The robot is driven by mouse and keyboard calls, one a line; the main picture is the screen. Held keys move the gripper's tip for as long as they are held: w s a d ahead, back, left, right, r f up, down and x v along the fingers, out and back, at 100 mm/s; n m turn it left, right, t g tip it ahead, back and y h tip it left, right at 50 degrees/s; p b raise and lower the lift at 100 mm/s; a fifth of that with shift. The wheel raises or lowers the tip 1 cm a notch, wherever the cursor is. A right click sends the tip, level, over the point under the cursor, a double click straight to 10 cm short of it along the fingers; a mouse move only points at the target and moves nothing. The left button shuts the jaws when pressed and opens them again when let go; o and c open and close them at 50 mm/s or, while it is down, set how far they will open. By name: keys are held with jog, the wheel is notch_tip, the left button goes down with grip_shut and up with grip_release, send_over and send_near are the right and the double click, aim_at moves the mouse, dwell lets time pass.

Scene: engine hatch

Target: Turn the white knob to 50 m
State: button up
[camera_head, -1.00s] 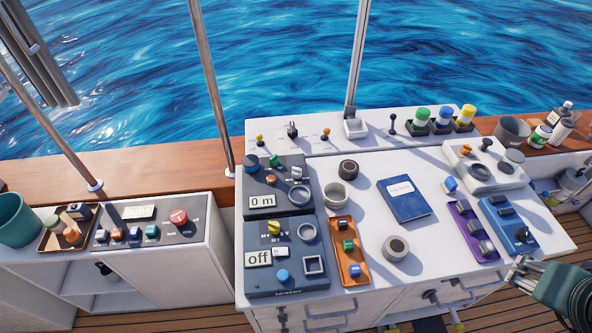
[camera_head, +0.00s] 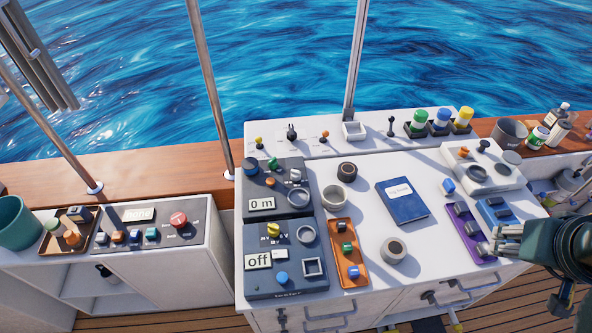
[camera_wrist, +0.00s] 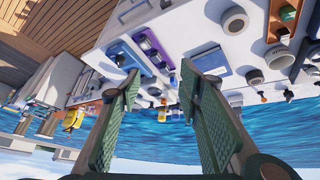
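The small white knob (camera_head: 295,176) sits on the dark upper panel (camera_head: 284,205) at the left of the white console. The panel's display (camera_head: 262,204) reads 0 m. The knob's pointing direction is too small to tell. My gripper (camera_head: 497,241) is at the right of the console, by the purple tray, far from the knob. In the wrist view my gripper (camera_wrist: 160,72) is open, with its two green fingers apart and nothing between them.
A blue panel (camera_head: 259,238) reading off lies in front of the dark panel. An orange tray (camera_head: 350,265), a grey cup (camera_head: 335,196), a dark round knob (camera_head: 347,170), a blue book (camera_head: 402,202) and a purple tray (camera_head: 466,232) stand between the knob and my gripper.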

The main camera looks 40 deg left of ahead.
jog(key=w+a+r+n+g+p, duration=0.1)
jog(key=w+a+n, duration=0.25)
jog(key=a, duration=0.35)
jog(key=w+a+r+n+g+p, duration=0.1)
jog(key=w+a+n, duration=0.25)
jog(key=a, duration=0.35)
jog(key=n+g+p, duration=0.4)
jog(key=n+p, duration=0.1)
jog(key=n, duration=0.9)
send_over(296, 171)
jog(key=d, duration=0.1)
notch_tip(296, 171, down, 16)
jog(key=shift+r, duration=0.1)
jog(key=shift+s+a+f+h, duration=0.25)
jog(key=shift+a+f+h, duration=0.05)
jog(key=shift+a, duration=0.1)
jog(key=shift+w+f, duration=0.2)
jog(key=shift+f, duration=3.7)
